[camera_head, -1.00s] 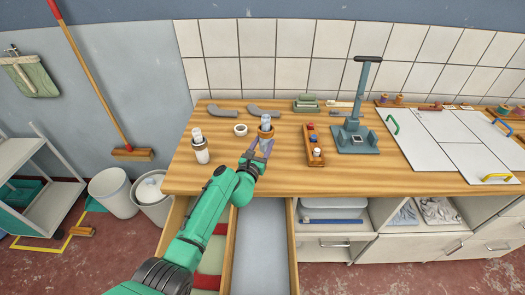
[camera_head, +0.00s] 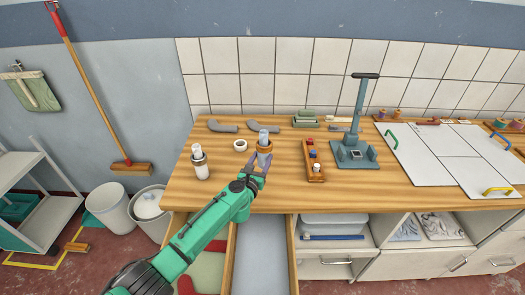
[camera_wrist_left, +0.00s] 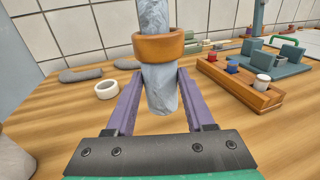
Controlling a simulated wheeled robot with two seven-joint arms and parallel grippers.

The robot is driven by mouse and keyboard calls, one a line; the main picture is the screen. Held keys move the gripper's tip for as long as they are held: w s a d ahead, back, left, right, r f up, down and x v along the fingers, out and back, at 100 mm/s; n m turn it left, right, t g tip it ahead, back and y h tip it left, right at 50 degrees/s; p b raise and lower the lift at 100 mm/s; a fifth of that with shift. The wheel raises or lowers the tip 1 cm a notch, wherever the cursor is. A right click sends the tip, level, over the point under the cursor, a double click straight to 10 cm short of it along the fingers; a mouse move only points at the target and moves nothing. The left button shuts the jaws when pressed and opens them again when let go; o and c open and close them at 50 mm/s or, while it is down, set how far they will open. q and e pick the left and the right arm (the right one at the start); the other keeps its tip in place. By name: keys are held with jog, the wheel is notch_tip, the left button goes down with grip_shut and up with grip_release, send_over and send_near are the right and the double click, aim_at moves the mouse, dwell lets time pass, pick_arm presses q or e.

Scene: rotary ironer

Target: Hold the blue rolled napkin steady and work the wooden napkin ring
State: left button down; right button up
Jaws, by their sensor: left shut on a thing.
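The blue rolled napkin (camera_head: 263,134) stands upright above the bench in the head view. In the left wrist view the rolled napkin (camera_wrist_left: 160,88) shows grey-blue and marbled. The brown wooden napkin ring (camera_head: 265,150) is around the napkin, above my fingers; it also shows in the left wrist view (camera_wrist_left: 158,47). My left gripper (camera_head: 260,163) is shut on the napkin below the ring, with a purple finger on each side (camera_wrist_left: 158,90). Whether the napkin's lower end touches the bench cannot be told. My right gripper is not in view.
A white ring (camera_head: 240,145) lies left of the napkin. A wooden tray of coloured pegs (camera_head: 314,165) and a teal press (camera_head: 354,150) stand to the right. Two grey curved pieces lie behind. An open drawer (camera_head: 262,255) is below.

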pick_arm(q)
jog(key=shift+d+f, duration=0.1)
jog(key=shift+f, duration=0.6)
jog(key=shift+s+d+f, duration=0.1)
jog(key=shift+d+f, duration=0.1)
jog(key=shift+f, duration=0.15)
jog(key=shift+h, duration=0.3)
jog(key=shift+f, duration=1.25)
jog(key=shift+f, duration=0.15)
jog(key=shift+c, duration=2.3)
grip_release()
jog(key=shift+r, duration=0.3)
